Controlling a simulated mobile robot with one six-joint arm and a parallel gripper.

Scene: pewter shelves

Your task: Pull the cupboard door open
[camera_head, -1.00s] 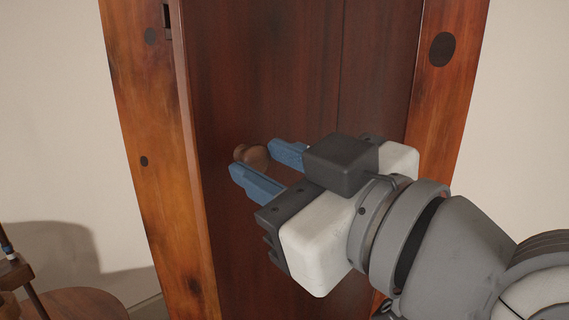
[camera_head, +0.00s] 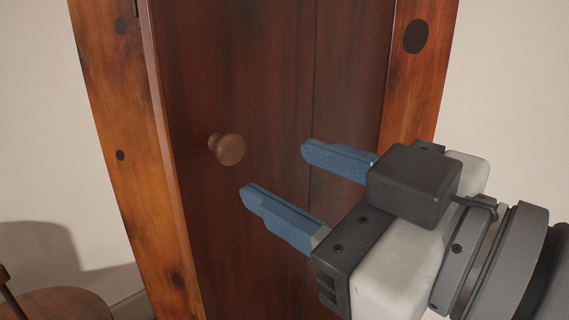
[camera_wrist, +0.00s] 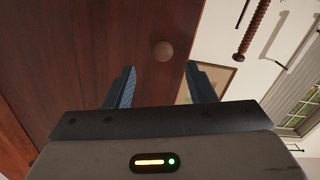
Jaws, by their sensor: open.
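The cupboard door (camera_head: 255,85) is dark reddish wood set in a lighter orange-brown frame. In the head view it looks closed or nearly so; I cannot tell which. Its round wooden knob (camera_head: 229,149) is on the left part of the door. My gripper (camera_head: 275,170) is open and empty, with blue fingers, to the right of the knob and apart from it. In the wrist view the knob (camera_wrist: 163,50) shows beyond the fingertips, between the lines of the two fingers, against the door (camera_wrist: 90,45).
A round wooden table or stool top (camera_head: 60,305) stands at the lower left. The pale wall (camera_head: 510,100) is clear to the right. The wrist view shows a picture frame (camera_wrist: 212,82) and a window (camera_wrist: 300,105) on the right.

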